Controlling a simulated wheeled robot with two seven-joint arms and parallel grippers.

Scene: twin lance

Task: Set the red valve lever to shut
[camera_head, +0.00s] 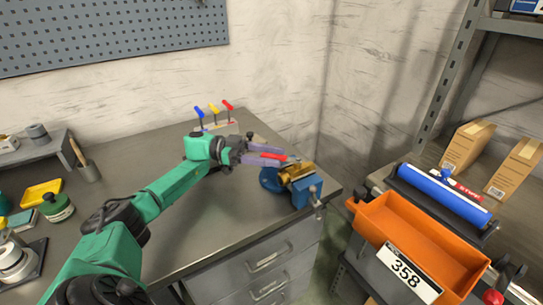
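The brass valve (297,172) sits in a blue vise (300,190) near the right front corner of the workbench. Its red lever (273,156) points left from the valve, toward my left gripper. My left gripper (272,157) reaches in from the left with two purple fingers. The fingers stand apart, one on each side of the red lever as seen here. I cannot tell whether they touch it. The far end of the lever is partly hidden among the fingers. I do not see my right gripper.
Blue, yellow and red handled tools (213,109) stand behind the gripper near the wall. A green jar (56,207) and a yellow tray (41,192) are at the left. An orange bin (420,240) marked 358 stands right of the bench. The bench's front middle is clear.

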